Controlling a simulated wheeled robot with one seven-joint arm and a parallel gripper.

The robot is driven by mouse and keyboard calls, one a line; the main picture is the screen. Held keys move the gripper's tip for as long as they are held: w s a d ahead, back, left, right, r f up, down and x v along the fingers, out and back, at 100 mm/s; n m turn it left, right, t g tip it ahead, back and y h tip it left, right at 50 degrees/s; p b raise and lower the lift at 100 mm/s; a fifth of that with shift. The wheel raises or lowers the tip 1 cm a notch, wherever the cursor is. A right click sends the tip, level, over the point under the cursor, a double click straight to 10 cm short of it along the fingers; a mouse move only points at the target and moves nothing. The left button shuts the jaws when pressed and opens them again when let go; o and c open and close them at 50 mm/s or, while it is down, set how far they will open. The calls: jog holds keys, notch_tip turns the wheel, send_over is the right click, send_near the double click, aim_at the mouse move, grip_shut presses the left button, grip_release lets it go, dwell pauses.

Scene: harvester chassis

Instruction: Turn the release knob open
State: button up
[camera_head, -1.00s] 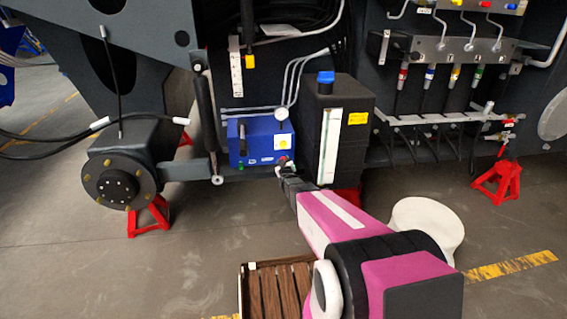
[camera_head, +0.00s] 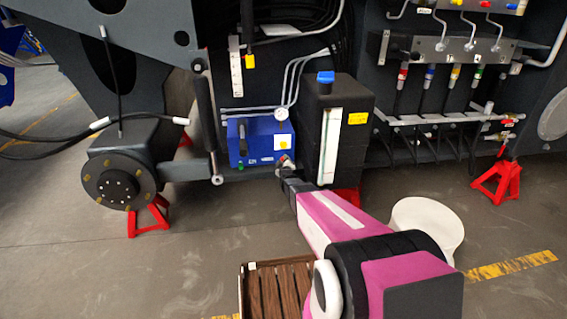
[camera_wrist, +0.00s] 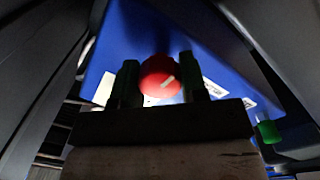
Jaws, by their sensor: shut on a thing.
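The release knob (camera_wrist: 160,78) is red and round with a pale line across its face. It sits on the blue box (camera_wrist: 215,50) and shows between the two dark fingers of my gripper (camera_wrist: 160,86) in the wrist view. My gripper is shut on the knob. In the head view the blue box (camera_head: 250,145) stands low on the chassis, with a round gauge on top. My gripper (camera_head: 286,168) is at the box's lower right corner there, and the knob is mostly hidden.
A black tank (camera_head: 349,105) with a blue cap stands close to the right of my gripper. A dark cylinder (camera_head: 206,125) rises left of the box. A green part (camera_wrist: 267,131) sticks out at the right in the wrist view. A slatted wooden crate (camera_head: 250,266) stands on the floor.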

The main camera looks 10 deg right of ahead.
jog(key=shift+s, duration=0.1)
jog(key=o, duration=0.9)
jog(key=s, duration=1)
jog(key=shift+s+a, duration=0.25)
jog(key=shift+s, duration=0.1)
jog(key=shift+s, duration=0.1)
